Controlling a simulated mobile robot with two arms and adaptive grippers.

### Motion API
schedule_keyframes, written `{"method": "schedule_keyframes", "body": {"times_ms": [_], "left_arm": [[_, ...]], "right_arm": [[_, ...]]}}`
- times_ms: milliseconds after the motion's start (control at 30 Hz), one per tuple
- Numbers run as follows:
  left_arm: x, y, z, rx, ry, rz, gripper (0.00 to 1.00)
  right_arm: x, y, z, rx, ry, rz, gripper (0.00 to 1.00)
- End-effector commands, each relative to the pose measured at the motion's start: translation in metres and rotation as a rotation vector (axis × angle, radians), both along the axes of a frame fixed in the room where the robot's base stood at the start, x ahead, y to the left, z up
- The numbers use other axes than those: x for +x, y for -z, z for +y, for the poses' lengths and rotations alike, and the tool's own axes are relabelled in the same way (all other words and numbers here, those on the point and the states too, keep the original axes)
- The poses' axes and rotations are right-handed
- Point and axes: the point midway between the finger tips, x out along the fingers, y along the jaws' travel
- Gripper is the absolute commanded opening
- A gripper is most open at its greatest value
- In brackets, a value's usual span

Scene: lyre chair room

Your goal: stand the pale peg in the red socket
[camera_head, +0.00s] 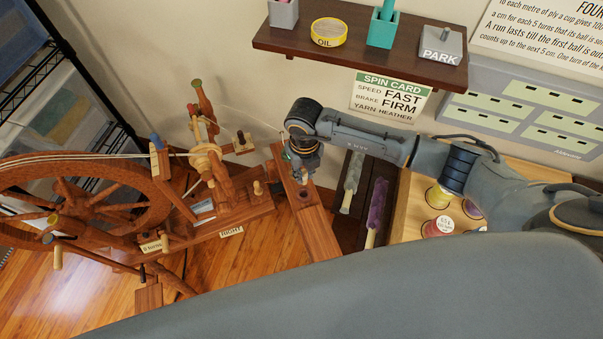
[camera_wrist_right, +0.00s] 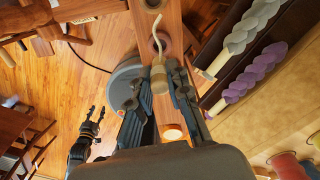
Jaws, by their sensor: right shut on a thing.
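My right gripper (camera_head: 303,172) is at the wooden rail (camera_head: 318,228) in the middle of the head view. In the right wrist view its two fingers (camera_wrist_right: 159,88) are shut on the pale peg (camera_wrist_right: 159,76), a light wooden piece with a pale cord-like length beyond it. The peg is over the rail; I cannot tell whether it touches it. A round reddish-brown socket (camera_wrist_right: 165,43) shows in the rail just beyond the peg, partly behind the cord; whether it is the red socket is unclear. My left gripper (camera_wrist_right: 95,118) shows at left in the wrist view, fingers apart and empty.
A spinning wheel (camera_head: 85,205) stands left of the rail. Grey and purple yarn hanks (camera_head: 375,208) lie to its right, then several spools (camera_head: 437,196). A wall shelf (camera_head: 345,50) holds a dish and blocks. Wooden floor shows at the lower left.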

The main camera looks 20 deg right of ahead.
Motion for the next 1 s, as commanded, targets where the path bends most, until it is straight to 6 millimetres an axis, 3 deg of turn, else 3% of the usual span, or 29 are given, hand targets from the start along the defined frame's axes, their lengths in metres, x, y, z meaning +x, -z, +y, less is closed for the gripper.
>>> {"method": "schedule_keyframes", "body": {"times_ms": [367, 1000], "left_arm": [[0.000, 0.006, 0.000, 0.000, 0.000, 0.000, 0.40], [0.000, 0.048, 0.000, 0.000, 0.000, 0.000, 0.40]], "right_arm": [[-0.001, 0.006, 0.000, -0.001, 0.000, 0.001, 0.00], [0.000, 0.057, 0.001, -0.001, 0.000, -0.001, 0.00]]}}
